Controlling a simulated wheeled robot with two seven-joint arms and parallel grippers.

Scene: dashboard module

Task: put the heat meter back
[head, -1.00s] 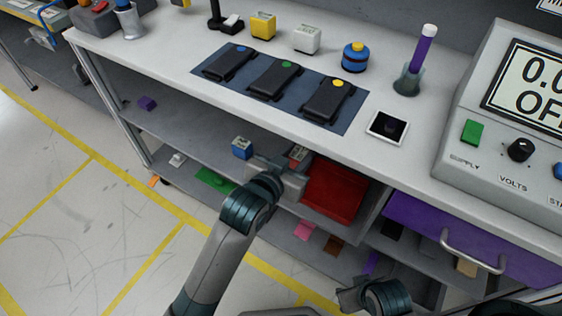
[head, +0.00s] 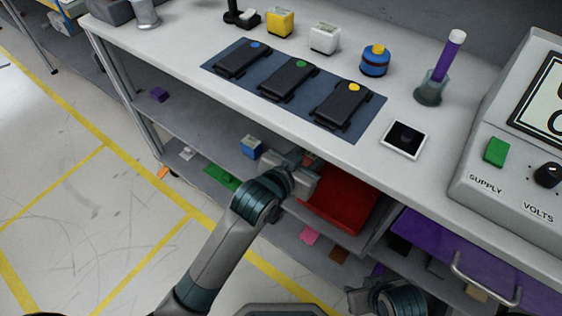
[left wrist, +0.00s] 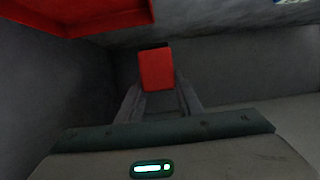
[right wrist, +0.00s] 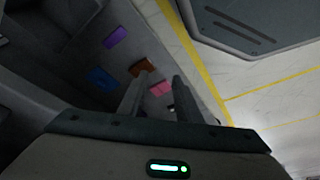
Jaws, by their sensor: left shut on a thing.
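My left gripper (head: 308,172) reaches to the shelf under the worktop, beside the red bin (head: 345,200). In the left wrist view its fingers (left wrist: 158,92) are shut on a small red block (left wrist: 156,70). Only a little red shows past the fingers in the head view (head: 313,159). I cannot tell from its face whether the block is the heat meter. My right gripper (head: 356,298) is low at the bottom edge of the head view, partly cut off. In the right wrist view its fingers (right wrist: 155,92) are apart and empty.
Three black devices (head: 290,81) lie on a blue mat (head: 312,113) on the worktop. A white-framed pad (head: 404,139) and a power supply (head: 490,185) stand to the right. A purple drawer (head: 440,246) is below. A blue box (head: 250,147) is left of my left gripper.

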